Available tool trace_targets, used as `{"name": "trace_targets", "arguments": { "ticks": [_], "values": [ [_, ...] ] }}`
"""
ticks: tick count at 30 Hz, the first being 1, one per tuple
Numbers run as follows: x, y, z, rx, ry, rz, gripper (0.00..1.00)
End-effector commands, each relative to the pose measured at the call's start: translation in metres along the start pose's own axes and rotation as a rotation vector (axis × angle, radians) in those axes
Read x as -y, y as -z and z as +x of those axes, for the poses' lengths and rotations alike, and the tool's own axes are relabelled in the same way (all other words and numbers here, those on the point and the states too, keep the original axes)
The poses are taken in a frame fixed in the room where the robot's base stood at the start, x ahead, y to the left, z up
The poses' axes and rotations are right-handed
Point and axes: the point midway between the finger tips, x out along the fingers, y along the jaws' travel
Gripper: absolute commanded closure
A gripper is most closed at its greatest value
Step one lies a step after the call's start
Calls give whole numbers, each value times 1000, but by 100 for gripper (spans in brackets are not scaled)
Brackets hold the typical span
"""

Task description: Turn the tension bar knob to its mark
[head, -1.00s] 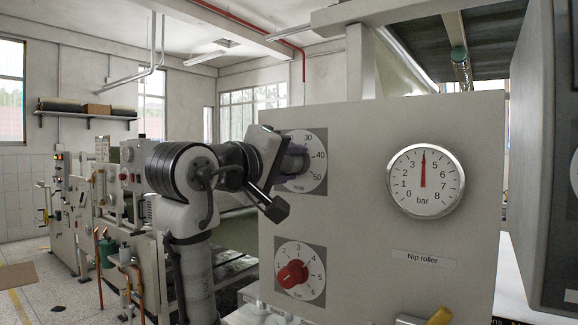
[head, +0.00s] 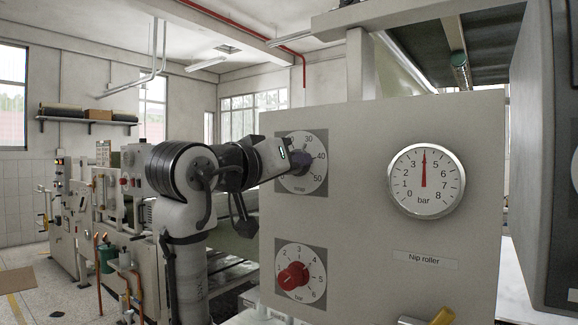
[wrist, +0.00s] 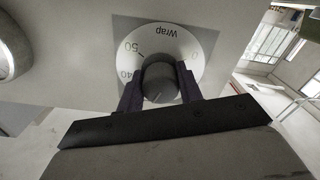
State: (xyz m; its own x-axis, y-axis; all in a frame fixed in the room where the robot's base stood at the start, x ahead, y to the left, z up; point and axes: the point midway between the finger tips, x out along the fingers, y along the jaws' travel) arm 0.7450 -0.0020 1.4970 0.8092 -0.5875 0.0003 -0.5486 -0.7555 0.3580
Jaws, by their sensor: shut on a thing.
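My gripper (wrist: 159,86) is shut on a dark round knob (wrist: 160,82), with one finger on each side of it. The knob sits at the centre of a white dial (wrist: 195,48) labelled "Wrap", with 40 and 50 readable in the wrist view. In the head view this is the upper dial (head: 318,148) on the panel, and my gripper partly covers it. The knob's pointer is not clear. Below it, a red knob (head: 293,276) sits on a dial marked "bar"; nothing touches it. I see no label reading "tension".
The beige panel (head: 370,200) carries a round bar gauge (head: 425,181) with its red needle near 4, and a "Nip roller" label (head: 426,260). A dark cabinet (head: 548,150) stands close on the right.

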Motion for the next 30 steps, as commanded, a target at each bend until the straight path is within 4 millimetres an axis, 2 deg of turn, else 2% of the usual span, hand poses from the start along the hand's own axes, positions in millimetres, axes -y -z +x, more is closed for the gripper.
{"name": "trace_targets", "arguments": {
  "ticks": [18, 19, 23, 30],
  "values": [
    [1, -2, 0, 5, 1, 40, 87],
    [1, -2, 0, 5, 1, 40, 60],
    [0, -1, 0, 4, 0, 39, 43],
    [0, -1, 0, 2, 0, 39, 43]
  ]
}}
